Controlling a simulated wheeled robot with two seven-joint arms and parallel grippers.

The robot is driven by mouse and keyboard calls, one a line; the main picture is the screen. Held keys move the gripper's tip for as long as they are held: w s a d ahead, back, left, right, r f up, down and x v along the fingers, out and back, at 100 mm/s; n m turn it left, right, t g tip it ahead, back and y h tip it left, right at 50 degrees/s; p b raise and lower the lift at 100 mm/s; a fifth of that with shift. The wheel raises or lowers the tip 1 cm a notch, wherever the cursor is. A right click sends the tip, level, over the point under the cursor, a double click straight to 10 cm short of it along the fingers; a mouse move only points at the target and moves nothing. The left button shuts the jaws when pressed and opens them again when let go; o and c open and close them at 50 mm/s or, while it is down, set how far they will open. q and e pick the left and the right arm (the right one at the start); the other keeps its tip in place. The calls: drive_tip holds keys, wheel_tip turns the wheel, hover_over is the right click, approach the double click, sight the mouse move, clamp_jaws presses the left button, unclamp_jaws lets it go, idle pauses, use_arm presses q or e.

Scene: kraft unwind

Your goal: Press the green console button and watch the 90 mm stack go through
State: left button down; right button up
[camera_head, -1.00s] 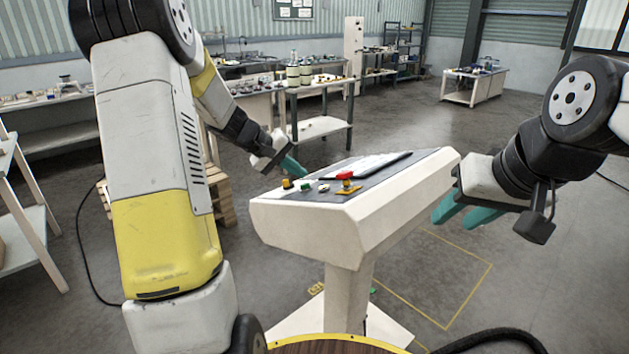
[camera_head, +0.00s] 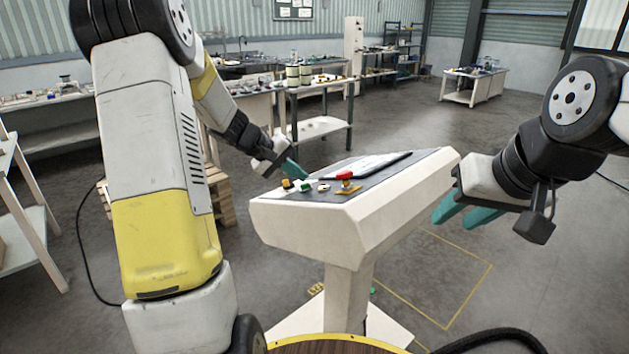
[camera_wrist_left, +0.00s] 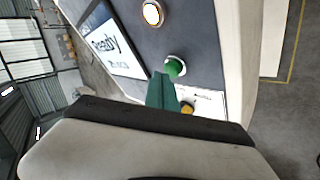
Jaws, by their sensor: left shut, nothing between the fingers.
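The console (camera_head: 340,215) stands in front of me on a pedestal. Its green button (camera_head: 305,186) sits near the left end of the sloped panel, and it also shows in the left wrist view (camera_wrist_left: 175,67). My left gripper (camera_head: 294,170) is shut and empty, just behind and above the green button. In the left wrist view its teal fingertips (camera_wrist_left: 160,86) are close beside the button; I cannot tell whether they touch it. My right gripper (camera_head: 454,214) is open and empty, right of the console. I cannot make out the 90 mm stack.
The panel also carries a yellow knob (camera_head: 287,184), a ringed white button (camera_wrist_left: 152,13), a red-and-yellow control (camera_head: 346,184) and a screen reading "Ready" (camera_wrist_left: 108,42). Workbenches (camera_head: 318,88) stand behind. A yellow-outlined floor area (camera_head: 445,275) right of the console is clear.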

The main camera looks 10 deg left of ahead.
use_arm(q)
drive_tip(key=shift+s+d+f, duration=0.15)
drive_tip(key=shift+d+f, duration=0.05)
drive_tip(key=shift+f, duration=0.35)
idle(0.8)
drive_tip(key=shift+r, duration=0.15)
drive_tip(key=shift+w+a+r, duration=0.15)
drive_tip(key=shift+r, duration=0.25)
drive_tip(key=shift+w+a+r, duration=0.1)
drive_tip(key=shift+a+r, duration=0.05)
drive_tip(key=shift+r, duration=0.25)
drive_tip(key=r, duration=0.1)
drive_tip(key=a+r, duration=0.1)
drive_tip(key=r, duration=0.1)
drive_tip(key=w+r, duration=0.1)
drive_tip(key=shift+w+a+r, duration=0.1)
drive_tip(key=shift+a+r, duration=0.2)
drive_tip(key=shift+a, duration=0.05)
